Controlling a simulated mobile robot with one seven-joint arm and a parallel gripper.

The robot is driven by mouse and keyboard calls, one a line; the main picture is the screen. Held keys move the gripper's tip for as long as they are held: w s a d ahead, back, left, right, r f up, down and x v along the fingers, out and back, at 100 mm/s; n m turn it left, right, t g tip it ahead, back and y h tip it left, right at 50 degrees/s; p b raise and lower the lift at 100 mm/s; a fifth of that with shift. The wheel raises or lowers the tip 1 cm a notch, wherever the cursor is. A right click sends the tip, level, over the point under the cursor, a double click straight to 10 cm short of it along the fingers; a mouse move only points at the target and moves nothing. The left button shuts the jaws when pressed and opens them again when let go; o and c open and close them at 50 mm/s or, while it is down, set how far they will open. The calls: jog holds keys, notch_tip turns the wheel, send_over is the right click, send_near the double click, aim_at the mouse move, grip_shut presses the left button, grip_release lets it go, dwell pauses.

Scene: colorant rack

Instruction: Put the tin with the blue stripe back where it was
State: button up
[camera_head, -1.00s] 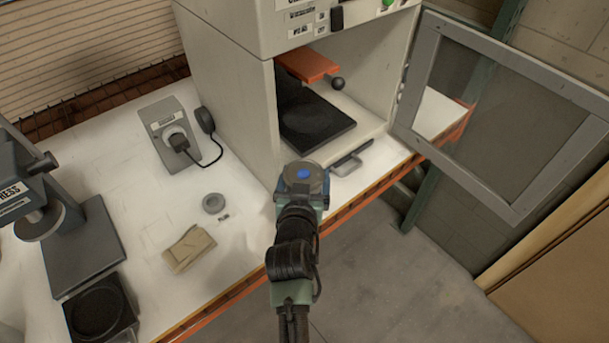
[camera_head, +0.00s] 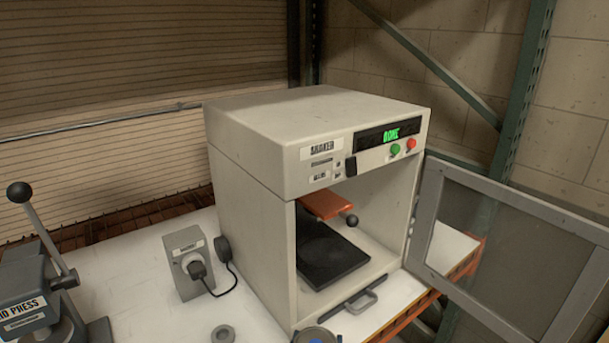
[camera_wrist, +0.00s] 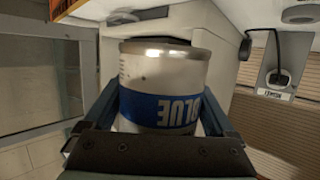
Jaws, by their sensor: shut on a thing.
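The tin (camera_wrist: 163,80) is silver with a blue stripe lettered BLUE and fills the middle of the wrist view. My gripper (camera_wrist: 152,110) is shut on it, with one finger on each side of the tin.
The shaker's framed door (camera_head: 430,215) stands open to the right. A grey switch box (camera_head: 187,262) with a cable is left of the shaker. A lid press (camera_head: 35,305) stands at the far left. A small grey ring (camera_head: 223,334) lies on the white bench (camera_head: 130,255).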

jog(key=s+a+f+y, duration=0.1)
jog(key=s+f, duration=0.3)
jog(key=s, duration=0.6)
jog(key=s+a+f+n+y, duration=0.1)
jog(key=s+f, duration=0.2)
jog(key=s, duration=0.6)
jog(key=shift+s+a+f+n, duration=0.3)
jog(key=shift+s+f, duration=0.05)
jog(key=shift+f, duration=0.05)
jog(key=shift+f, duration=0.1)
